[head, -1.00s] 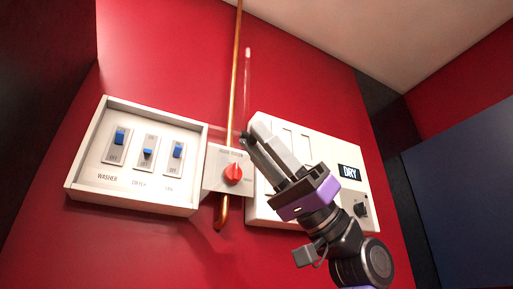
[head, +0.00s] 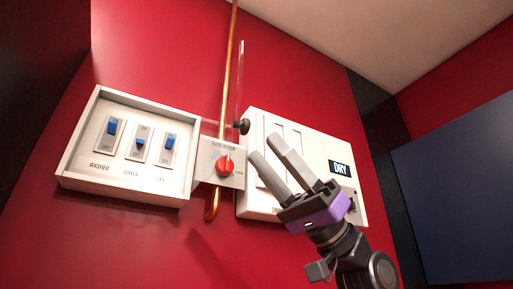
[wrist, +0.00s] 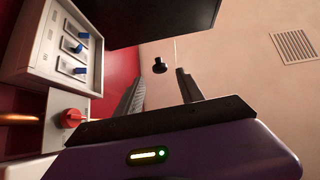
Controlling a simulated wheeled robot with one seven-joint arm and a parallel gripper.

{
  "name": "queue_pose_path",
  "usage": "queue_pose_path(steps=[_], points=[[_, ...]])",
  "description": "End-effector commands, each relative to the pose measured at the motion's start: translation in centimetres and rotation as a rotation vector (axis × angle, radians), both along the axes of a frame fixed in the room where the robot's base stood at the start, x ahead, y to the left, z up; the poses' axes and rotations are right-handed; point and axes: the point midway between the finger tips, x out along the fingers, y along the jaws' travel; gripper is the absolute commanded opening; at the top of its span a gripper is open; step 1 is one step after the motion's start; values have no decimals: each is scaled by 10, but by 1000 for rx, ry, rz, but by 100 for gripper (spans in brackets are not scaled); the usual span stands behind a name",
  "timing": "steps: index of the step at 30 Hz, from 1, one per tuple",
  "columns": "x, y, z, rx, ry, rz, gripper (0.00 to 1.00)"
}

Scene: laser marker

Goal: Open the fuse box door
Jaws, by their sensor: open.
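The fuse box (head: 75,182) is a white open-fronted case on the red wall at left, with blue switches inside. It also shows in the wrist view (wrist: 40,55). A thin pale edge (head: 241,80), apparently a see-through door seen nearly edge-on, stands out to the right of the case. A black knob (head: 243,126) is at its lower end; the wrist view shows this knob (wrist: 160,66) beyond my fingertips. My gripper (head: 261,146) is open and empty, just below and right of the knob, apart from it. The door's hinge side cannot be made out.
A red dial (head: 225,166) on a small white plate sits right of the fuse box, over a vertical copper pipe (head: 229,70). A white panel (head: 315,145) with a "DRY" display is behind my gripper. A dark blue surface (head: 455,190) stands at far right.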

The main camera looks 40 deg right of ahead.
Motion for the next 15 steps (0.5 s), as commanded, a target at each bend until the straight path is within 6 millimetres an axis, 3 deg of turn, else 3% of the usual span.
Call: queue_pose_path(steps=[6, 15], points=[[-2, -16, -17, 0, 1, -1, 45], [-3, -19, -18, 0, 0, 0, 45]])
